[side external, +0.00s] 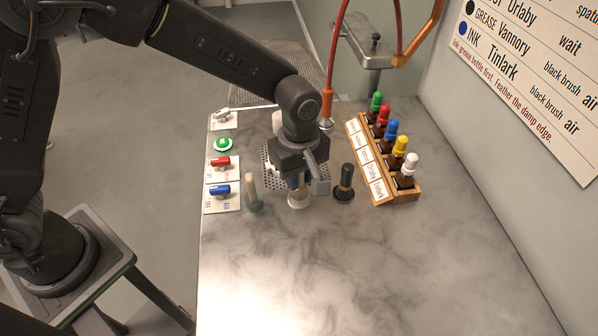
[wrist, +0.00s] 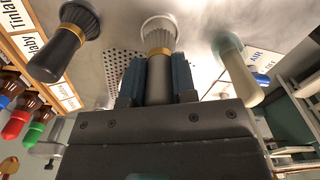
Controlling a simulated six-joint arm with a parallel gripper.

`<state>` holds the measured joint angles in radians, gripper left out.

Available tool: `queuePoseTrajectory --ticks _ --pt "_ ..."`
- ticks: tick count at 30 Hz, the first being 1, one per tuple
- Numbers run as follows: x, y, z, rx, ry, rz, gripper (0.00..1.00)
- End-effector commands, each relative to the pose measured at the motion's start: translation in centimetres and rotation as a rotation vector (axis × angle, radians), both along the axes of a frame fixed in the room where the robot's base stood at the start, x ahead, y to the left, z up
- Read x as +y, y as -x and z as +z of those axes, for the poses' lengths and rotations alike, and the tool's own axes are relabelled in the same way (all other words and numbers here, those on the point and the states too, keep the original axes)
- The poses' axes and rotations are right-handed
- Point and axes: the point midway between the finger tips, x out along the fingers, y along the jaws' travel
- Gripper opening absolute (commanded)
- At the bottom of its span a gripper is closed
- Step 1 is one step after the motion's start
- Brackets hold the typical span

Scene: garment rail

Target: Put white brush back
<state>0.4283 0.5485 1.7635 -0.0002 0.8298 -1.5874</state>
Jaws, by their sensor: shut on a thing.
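A wooden rack (side external: 407,195) of several coloured-cap bottles is on the right. A perforated plate (side external: 268,160) lies behind my gripper. A red hose (side external: 333,50) hangs behind. The front counter is clear.

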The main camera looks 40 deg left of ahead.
Motion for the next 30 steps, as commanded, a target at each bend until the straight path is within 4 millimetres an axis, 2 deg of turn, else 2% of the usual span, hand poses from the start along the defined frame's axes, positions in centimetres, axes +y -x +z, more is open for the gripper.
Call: queuePoseTrajectory --ticks 30 --pt "0.0 0.0 -1.2 0.000 0.000 0.000 0.02"
